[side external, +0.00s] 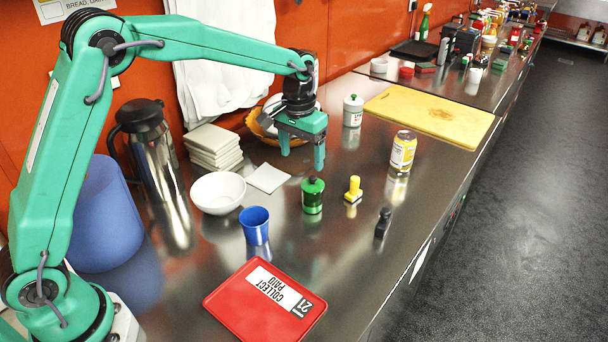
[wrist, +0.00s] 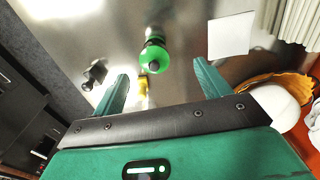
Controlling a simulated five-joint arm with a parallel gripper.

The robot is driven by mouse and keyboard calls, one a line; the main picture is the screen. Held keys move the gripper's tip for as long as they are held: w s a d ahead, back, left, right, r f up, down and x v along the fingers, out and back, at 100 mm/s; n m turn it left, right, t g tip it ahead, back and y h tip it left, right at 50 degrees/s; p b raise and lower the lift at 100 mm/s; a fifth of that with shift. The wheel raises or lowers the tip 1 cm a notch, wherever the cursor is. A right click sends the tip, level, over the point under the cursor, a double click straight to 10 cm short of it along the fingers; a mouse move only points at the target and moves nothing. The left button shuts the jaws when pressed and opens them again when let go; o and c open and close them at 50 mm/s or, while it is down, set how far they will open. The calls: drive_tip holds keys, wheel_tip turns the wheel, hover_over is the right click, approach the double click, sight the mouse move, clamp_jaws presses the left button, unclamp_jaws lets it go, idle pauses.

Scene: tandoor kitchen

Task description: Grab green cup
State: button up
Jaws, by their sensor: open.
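I see no plain green cup; the green item is a small green bottle (side external: 313,196) with a dark top, upright on the steel counter. It also shows in the wrist view (wrist: 157,60), ahead of and roughly between the fingertips. My gripper (side external: 302,160) is open and empty, pointing down above the counter, behind the bottle and apart from it. Its two fingers show spread in the wrist view (wrist: 160,78). A blue cup (side external: 254,226) stands to the left of the bottle.
A yellow stamp-like item (side external: 353,190) and a small dark bottle (side external: 383,223) stand right of the green bottle. A white bowl (side external: 217,192), a white square (side external: 268,178) and a red tray (side external: 230,302) lie left and in front. A yellow can (side external: 402,152) stands farther right.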

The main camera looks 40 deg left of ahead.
sight(312, 176)
drive_tip(key=shift+g, duration=0.3)
drive_tip(key=f, duration=0.1)
drive_tip(key=w+f, duration=0.1)
drive_tip(key=w+d+f, duration=0.1)
drive_tip(key=f, duration=0.1)
drive_tip(key=shift+w+d+f, duration=0.1)
drive_tip(key=shift+w, duration=0.1)
drive_tip(key=shift+f, duration=0.1)
drive_tip(key=shift+f, duration=1.2)
drive_tip(key=shift+f, duration=0.1)
drive_tip(key=shift+d+f, duration=0.15)
drive_tip(key=shift+f, duration=2.35)
drive_tip(key=shift+c, duration=0.5)
drive_tip(key=c, duration=1.1)
